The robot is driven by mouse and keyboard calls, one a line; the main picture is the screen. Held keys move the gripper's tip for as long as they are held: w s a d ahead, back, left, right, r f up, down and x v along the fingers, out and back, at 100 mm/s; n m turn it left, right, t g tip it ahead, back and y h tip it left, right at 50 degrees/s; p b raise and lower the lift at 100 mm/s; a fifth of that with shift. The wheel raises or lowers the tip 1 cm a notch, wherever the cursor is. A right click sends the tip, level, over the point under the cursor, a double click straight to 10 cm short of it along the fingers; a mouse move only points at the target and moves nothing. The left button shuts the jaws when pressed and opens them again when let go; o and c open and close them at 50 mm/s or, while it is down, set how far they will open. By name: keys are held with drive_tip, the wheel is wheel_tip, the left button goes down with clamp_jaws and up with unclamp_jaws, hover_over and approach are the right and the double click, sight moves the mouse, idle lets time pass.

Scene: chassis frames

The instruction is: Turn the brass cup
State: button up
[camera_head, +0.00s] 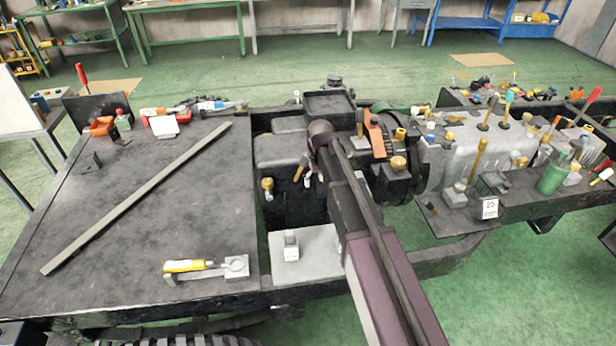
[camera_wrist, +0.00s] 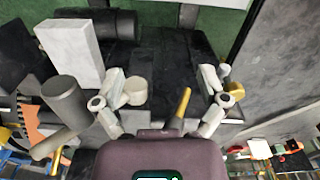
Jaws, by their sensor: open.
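Several small brass-coloured pieces show, and I cannot tell which is the brass cup. One brass cup-like piece (camera_head: 267,184) stands at the dark block's left side, left of my gripper (camera_head: 308,172). A brass piece (camera_wrist: 236,91) shows just outside the right finger in the wrist view. A larger brass piece (camera_head: 398,163) sits right of my arm. In the wrist view my gripper (camera_wrist: 160,96) is open, its fingers wide apart. A yellow handle (camera_wrist: 182,104) lies between them, nearer the right finger. A cream cylinder (camera_wrist: 136,91) is beside the left finger. Contact is unclear.
An orange tool (camera_head: 376,136) stands close right of my arm. A pale plate (camera_head: 318,252) with a small block lies below the gripper. The dark slab (camera_head: 120,215) at left holds a long bar and a yellow-handled tool. Crowded tools fill the right.

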drive_tip(key=s+d+f+m+b, duration=0.1)
drive_tip(key=s+d+f+b, duration=0.1)
drive_tip(key=s+d, duration=0.3)
drive_tip(key=d, duration=0.2)
drive_tip(key=shift+s+d, duration=0.15)
drive_tip(key=shift+d, duration=0.15)
drive_tip(key=shift+f, duration=0.1)
drive_tip(key=s+d+m, duration=0.3)
drive_tip(key=s+d, duration=0.9)
drive_tip(key=s, duration=0.2)
drive_tip(key=shift+s+d, duration=0.15)
drive_tip(key=shift+d, duration=0.15)
drive_tip(key=shift+c, duration=0.2)
